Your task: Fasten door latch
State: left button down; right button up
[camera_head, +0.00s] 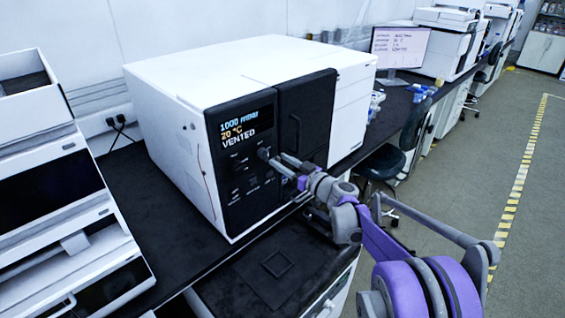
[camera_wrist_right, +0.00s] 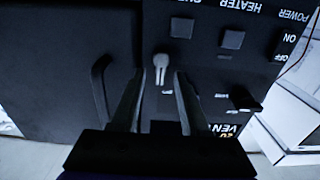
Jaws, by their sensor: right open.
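The white instrument (camera_head: 240,75) has a black front with a control panel on the left and a dark door (camera_head: 308,105) on the right. The door looks closed. A curved door handle (camera_head: 296,132) shows on it, and also in the wrist view (camera_wrist_right: 99,85). A small grey latch lever (camera_wrist_right: 161,66) sits on the black front beside the handle; it is hard to make out in the head view. My right gripper (camera_head: 284,161) is open in front of the panel. In the wrist view its fingers (camera_wrist_right: 158,80) point at the latch, one on each side, apart from it. My left gripper is not in view.
The display (camera_head: 236,127) reads VENTED. Dark knobs (camera_wrist_right: 182,27) and switches (camera_wrist_right: 233,39) sit near the latch. A black bench (camera_head: 140,190) bears the instrument. White stacked units (camera_head: 50,190) stand left. A monitor (camera_head: 400,48) and chair (camera_head: 382,162) are to the right.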

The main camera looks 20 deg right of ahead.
jog(key=shift+c, duration=0.2)
grip_shut()
jog(key=shift+m, duration=0.3)
jog(key=shift+w+d+f+m+p, duration=0.1)
jog(key=shift+d+f+m, duration=0.2)
jog(key=shift+m, duration=2.55)
jog(key=shift+w+d+f+m+p, duration=0.15)
jog(key=shift+f+m, duration=0.2)
jog(key=shift+m, duration=2.55)
jog(key=shift+s+d+f+m+p, duration=0.1)
jog(key=shift+d+f+m, duration=0.2)
jog(key=shift+m, duration=2.55)
